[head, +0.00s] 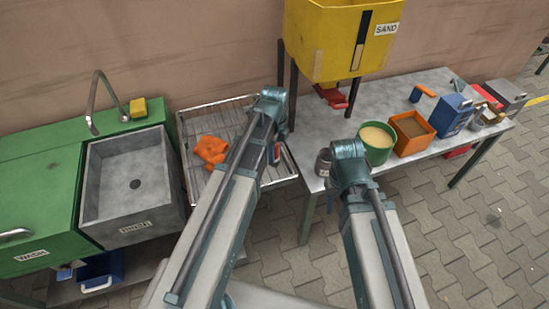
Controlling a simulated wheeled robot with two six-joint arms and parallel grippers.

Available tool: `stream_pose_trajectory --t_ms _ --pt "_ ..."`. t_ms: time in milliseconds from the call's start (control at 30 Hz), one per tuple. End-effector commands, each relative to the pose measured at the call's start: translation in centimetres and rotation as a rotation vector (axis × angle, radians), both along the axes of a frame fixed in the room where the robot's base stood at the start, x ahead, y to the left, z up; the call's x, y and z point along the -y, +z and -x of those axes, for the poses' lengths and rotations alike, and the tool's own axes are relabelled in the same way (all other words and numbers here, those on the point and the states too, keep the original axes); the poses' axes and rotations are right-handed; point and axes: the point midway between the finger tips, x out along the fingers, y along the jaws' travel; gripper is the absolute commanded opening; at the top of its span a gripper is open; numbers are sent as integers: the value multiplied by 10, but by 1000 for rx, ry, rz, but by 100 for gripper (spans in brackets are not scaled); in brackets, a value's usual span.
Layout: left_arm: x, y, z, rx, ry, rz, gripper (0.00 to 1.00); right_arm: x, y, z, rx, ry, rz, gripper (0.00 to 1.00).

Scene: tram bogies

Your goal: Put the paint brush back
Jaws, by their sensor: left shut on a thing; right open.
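My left arm reaches over the wire drying rack, and its gripper (272,150) is low beside the rack's right end, mostly hidden by my own arm. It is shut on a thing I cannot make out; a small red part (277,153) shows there. I cannot tell whether this is the paint brush. My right gripper (349,168) is at the left end of the grey table, in front of the green bowl; its open fingers are hidden under the wrist. A blue and orange hand tool (422,93) lies at the table's back; its kind is unclear.
The wire rack (186,150) holds an orange cloth (210,150). A grey rinse sink (150,215) stands left of it. On the table (375,102) are a dark cup (323,163), green bowl (377,155), orange box (428,143) and blue box (457,122). A yellow sand hopper (330,45) hangs above.

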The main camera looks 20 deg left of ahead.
Motion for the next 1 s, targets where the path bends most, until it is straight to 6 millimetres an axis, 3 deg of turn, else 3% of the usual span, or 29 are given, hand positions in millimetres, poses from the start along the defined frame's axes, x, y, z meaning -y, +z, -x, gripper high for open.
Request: stream_pose_trajectory --t_ms 33,467,500,633,1000 --pt "0 -10 0 0 0 0 0 0 -10 0 0 0 0 50" --pt "0 -13 0 0 0 0 0 0 -13 0 0 0 0 50" --pt "0 -11 0 0 0 0 46 0 -11 0 0 0 0 50" --pt "0 -11 0 0 0 0 70 0 -11 0 0 0 0 50" --pt "0 -9 0 0 0 0 71 0 -9 0 0 0 0 50"
